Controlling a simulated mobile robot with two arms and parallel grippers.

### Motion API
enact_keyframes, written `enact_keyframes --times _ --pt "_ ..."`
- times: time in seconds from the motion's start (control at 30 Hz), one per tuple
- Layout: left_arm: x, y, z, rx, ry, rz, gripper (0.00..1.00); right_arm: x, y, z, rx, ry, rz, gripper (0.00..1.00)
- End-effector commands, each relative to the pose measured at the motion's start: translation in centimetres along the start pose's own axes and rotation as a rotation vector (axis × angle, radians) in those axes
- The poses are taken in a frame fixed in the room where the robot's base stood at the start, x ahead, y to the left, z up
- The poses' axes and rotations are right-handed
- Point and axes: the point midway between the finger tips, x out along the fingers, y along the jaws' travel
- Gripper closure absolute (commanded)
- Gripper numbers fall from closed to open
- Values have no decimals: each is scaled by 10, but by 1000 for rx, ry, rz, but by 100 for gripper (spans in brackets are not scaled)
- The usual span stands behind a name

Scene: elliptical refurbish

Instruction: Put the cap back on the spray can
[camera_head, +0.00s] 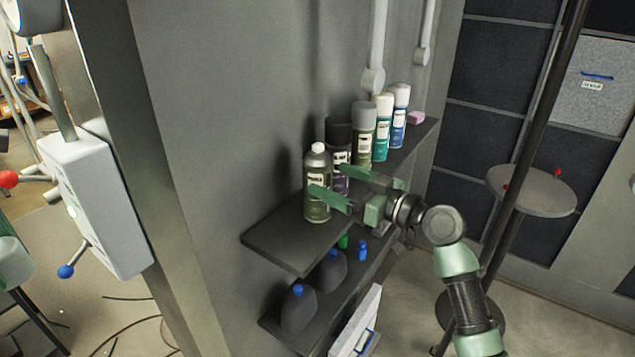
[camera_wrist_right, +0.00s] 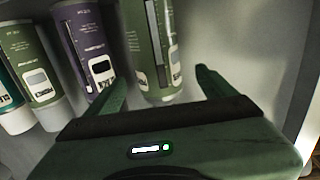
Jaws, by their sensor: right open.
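An olive-green spray can (camera_head: 317,203) stands upright at the near end of the upper shelf. Its metal top is bare, with a white nozzle (camera_head: 318,147) showing. My right gripper (camera_head: 326,178) is open, with its fingers at this can, one in front of it and one to its right. In the right wrist view the can (camera_wrist_right: 158,50) shows between the two spread fingers (camera_wrist_right: 160,75); I cannot tell whether they touch it. I cannot make out a loose cap in either view. My left gripper is not in view.
On the upper shelf (camera_head: 285,240), a purple can with a black cap (camera_head: 338,131) stands close behind, then several capped cans and a pink block (camera_head: 416,118). Dark bottles (camera_head: 299,309) stand on the lower shelf. A grey wall rises behind; a round stand (camera_head: 545,192) is at right.

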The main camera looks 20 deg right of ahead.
Motion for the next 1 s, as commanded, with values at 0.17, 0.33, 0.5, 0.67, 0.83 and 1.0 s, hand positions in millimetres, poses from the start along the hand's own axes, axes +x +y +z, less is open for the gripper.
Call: enact_keyframes --times 0.17,0.33,0.5,0.67,0.83,1.0 --pt "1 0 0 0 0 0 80 0 0 0 0 0 0 15" --pt "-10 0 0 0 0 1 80 10 0 -4 4 2 -1 15" --pt "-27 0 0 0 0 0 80 37 1 -4 6 3 0 15" --pt "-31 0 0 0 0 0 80 51 1 0 1 1 0 15" --pt "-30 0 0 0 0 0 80 52 1 2 0 0 0 15" --pt "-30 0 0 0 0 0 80 52 1 2 0 0 0 15"
